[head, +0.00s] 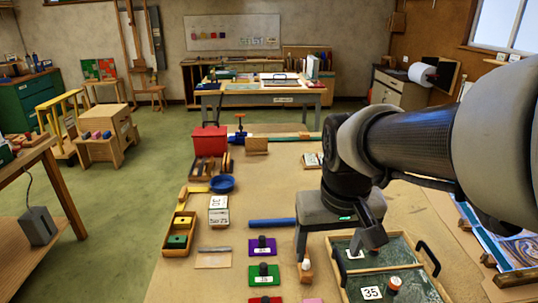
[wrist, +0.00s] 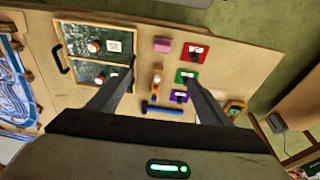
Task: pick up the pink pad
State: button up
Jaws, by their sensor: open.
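The pink pad (wrist: 163,45) is a small pink block. It lies flat on the table beyond my fingertips in the wrist view, left of a red plate. In the head view only a sliver of pink (head: 313,300) shows at the bottom edge. My gripper (head: 338,248) is open above the table, fingers pointing down, with nothing between them. In the wrist view the gripper (wrist: 160,70) has its two fingers wide apart, and the pad is apart from both.
Red (wrist: 196,53), green (wrist: 187,76) and purple (wrist: 180,96) plates with dark knobs stand in a row. A small wooden-and-white piece (head: 305,268) stands near the pad. A green-faced tray (head: 345,295) with dark handles lies right of it. A blue bar (head: 271,222) lies behind.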

jog(key=w+f+g, duration=0.3)
jog(key=w+f, duration=0.1)
jog(key=f, duration=0.4)
jog(key=b, duration=0.1)
send_over(313, 302)
jog(key=f, duration=1.2)
jog(key=shift+s+d+f, duration=0.1)
jog(key=shift+s+f, duration=0.25)
jog(key=shift+s, duration=0.05)
jog(key=f, duration=0.5)
jog(key=shift+w+f, duration=0.1)
jog(key=shift+w, duration=0.3)
jog(key=c, duration=1.2)
notch_tip(313, 302, up, 10)
jog(key=shift+r+p, duration=0.1)
jog(key=shift+p, duration=0.25)
jog(key=shift+c, duration=0.2)
